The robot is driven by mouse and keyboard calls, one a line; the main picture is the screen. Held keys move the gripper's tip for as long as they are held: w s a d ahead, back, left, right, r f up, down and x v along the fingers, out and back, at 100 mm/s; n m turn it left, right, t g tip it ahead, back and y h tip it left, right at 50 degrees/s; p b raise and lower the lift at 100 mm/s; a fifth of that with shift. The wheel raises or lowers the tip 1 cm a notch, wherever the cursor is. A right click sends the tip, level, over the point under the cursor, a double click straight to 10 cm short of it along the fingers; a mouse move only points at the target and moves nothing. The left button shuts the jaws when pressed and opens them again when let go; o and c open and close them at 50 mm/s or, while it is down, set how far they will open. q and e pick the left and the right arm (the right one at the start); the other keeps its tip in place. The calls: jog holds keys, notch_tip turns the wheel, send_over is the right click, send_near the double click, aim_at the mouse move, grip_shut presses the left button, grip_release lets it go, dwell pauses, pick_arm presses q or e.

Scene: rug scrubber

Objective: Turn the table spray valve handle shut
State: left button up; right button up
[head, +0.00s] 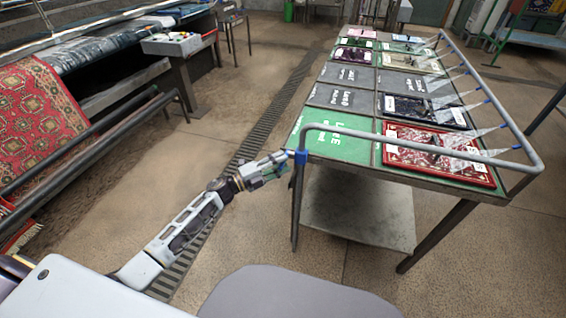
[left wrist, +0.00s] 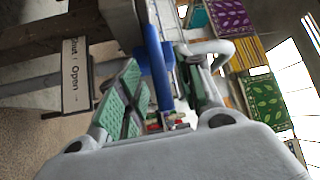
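The blue valve handle (left wrist: 158,78) shows in the left wrist view, reaching between the two green-padded fingers of my left gripper (left wrist: 160,88). The fingers stand apart on either side of it, and gaps seem to show beside the handle. In the head view, my left gripper (head: 281,163) is at the near left corner of the table, right beside the blue valve (head: 300,157) on the grey spray pipe (head: 415,145). A label (left wrist: 76,76) reading "Shut" and "Open" is left of the handle in the left wrist view. My right gripper is not in view.
The table (head: 450,180) carries several rugs and labelled panels, with water spraying from the pipe nozzles. A floor drain (head: 262,130) runs left of the table. A rug on rollers (head: 50,115) stands at the far left. The floor between is clear.

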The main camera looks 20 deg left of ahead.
pick_arm(q)
jog(key=shift+w+d, duration=0.45)
jog(key=shift+r, duration=0.1)
jog(key=shift+c, duration=0.4)
grip_shut()
